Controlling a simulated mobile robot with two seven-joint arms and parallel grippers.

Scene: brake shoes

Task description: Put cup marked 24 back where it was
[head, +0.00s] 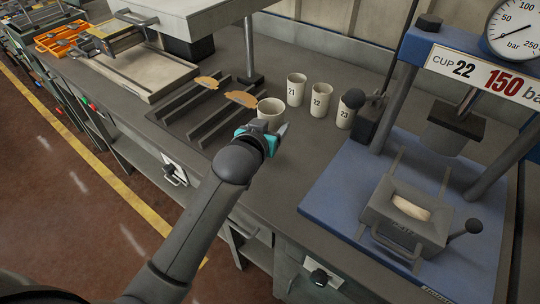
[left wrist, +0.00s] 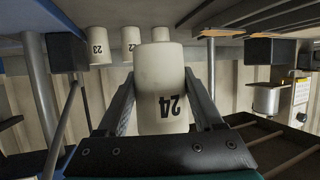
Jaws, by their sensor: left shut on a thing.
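The cream cup marked 24 (left wrist: 160,88) is between the fingers of my left gripper (left wrist: 160,100), which is shut on it. Its number reads upside down in the left wrist view. In the head view this cup (head: 270,107) shows only its upper part behind my left gripper (head: 264,133). It is upright, left of and nearer than cup 21 (head: 296,90). I cannot tell whether its base touches the bench. Cup 22 (head: 321,100) and cup 23 (head: 345,112) continue the row to the right. My right gripper is not in view.
Dark rails (head: 205,112) with two tan brake pads (head: 241,99) lie left of the cup. The blue press (head: 330,205) with its gauge and a sign reading CUP 22, 150 bar stands at right. Bench space (head: 285,170) in front is clear.

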